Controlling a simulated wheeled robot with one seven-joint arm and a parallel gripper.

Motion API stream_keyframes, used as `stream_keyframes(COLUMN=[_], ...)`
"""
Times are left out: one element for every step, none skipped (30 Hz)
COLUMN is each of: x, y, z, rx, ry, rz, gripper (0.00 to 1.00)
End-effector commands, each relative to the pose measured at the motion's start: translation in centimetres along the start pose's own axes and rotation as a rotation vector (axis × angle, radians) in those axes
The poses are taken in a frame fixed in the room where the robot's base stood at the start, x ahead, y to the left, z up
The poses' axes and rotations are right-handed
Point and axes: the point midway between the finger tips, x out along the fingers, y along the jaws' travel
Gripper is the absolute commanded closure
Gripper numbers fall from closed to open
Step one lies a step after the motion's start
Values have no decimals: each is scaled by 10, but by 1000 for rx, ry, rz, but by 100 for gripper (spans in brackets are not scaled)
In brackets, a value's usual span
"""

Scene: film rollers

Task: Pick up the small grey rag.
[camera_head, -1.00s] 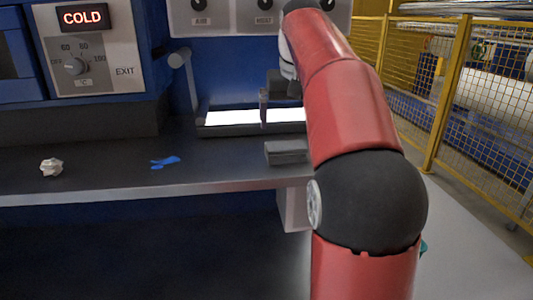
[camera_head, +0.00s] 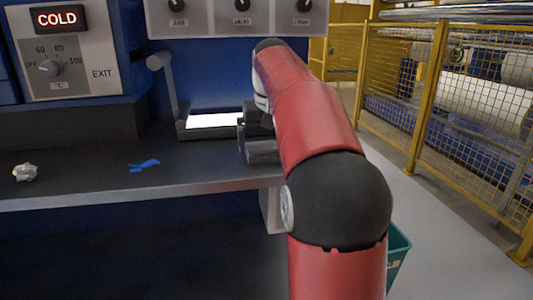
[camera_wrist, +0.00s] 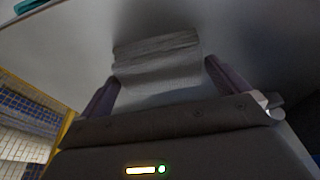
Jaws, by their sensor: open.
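The small grey rag (camera_head: 262,153) lies folded near the right end of the dark bench, by its front edge. In the wrist view the rag (camera_wrist: 158,62) shows as a ridged, folded grey piece ahead of and between the fingers. My gripper (camera_wrist: 161,72) is open, with one dark finger on each side of the rag's near part. In the head view my gripper (camera_head: 248,128) is a dark shape just behind and above the rag, partly hidden by my red arm. I cannot tell whether the fingers touch the rag.
Blue scraps (camera_head: 145,165) and a crumpled white piece (camera_head: 25,172) lie on the bench (camera_head: 90,178) to the left. A teal bin (camera_head: 398,250) stands on the floor, right. A yellow fence (camera_head: 440,90) runs behind.

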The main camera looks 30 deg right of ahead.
Motion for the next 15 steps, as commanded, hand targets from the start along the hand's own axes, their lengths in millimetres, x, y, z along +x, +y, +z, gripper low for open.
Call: stream_keyframes(x=[0, 0, 0, 0, 0, 0, 0, 0, 0, 0, 0, 0, 0, 0, -1], y=[0, 0, 0, 0, 0, 0, 0, 0, 0, 0, 0, 0, 0, 0, 0], z=[0, 0, 0, 0, 0, 0, 0, 0, 0, 0, 0, 0, 0, 0, 0], rx=[0, 0, 0, 0, 0, 0, 0, 0, 0, 0, 0, 0, 0, 0, 0], ry=[0, 0, 0, 0, 0, 0, 0, 0, 0, 0, 0, 0, 0, 0, 0], rz=[0, 0, 0, 0, 0, 0, 0, 0, 0, 0, 0, 0, 0, 0, 0], gripper=[1, 5, 10, 14, 18, 24, 28, 31, 32, 32, 32, 32, 32, 32, 32])
